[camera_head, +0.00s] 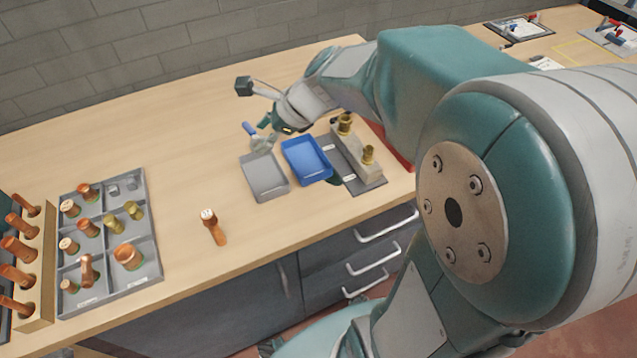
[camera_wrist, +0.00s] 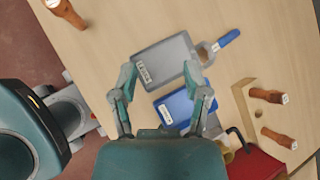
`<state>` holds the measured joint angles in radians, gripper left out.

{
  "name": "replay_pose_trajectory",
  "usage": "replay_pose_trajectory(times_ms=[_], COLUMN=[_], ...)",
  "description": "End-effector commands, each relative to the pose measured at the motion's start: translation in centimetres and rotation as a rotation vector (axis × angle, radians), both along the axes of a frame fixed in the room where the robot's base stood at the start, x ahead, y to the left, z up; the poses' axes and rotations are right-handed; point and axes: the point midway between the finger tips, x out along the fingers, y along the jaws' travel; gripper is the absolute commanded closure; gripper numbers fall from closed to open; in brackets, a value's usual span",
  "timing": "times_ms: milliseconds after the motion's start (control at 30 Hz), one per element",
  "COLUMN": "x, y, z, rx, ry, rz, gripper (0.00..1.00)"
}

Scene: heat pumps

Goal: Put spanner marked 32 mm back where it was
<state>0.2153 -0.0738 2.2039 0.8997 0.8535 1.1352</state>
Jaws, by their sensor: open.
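In the head view my gripper (camera_head: 275,125) is small, behind the trays. A copper-coloured piece with a white marked end (camera_head: 213,228) is alone on the bench, left of the grey tray (camera_head: 264,188). Its top shows at the upper left of the wrist view (camera_wrist: 66,12); its marking is unreadable.
A blue tray (camera_head: 306,160) is beside the grey one, with a mat of brass fittings (camera_head: 368,187) to its right. A blue-handled tool (camera_wrist: 229,38) and a wooden block with copper pieces (camera_wrist: 243,98) are behind the trays. A compartment tray (camera_head: 150,262) is left.

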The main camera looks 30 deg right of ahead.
Motion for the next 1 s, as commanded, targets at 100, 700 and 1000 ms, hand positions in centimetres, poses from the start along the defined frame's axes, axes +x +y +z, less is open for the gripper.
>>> replay_pose_trajectory(times_ms=[100, 700, 1000], x=[-3.0, -15.7, -17.9], y=[0.7, -1.2, -2.6], z=[1.1, 3.0, 3.2], rx=[-0.177, -1.053, -1.257], ry=[-0.108, -0.497, -0.530], rz=[0.219, 1.322, 1.591], gripper=[0.40, 0.40, 0.40])
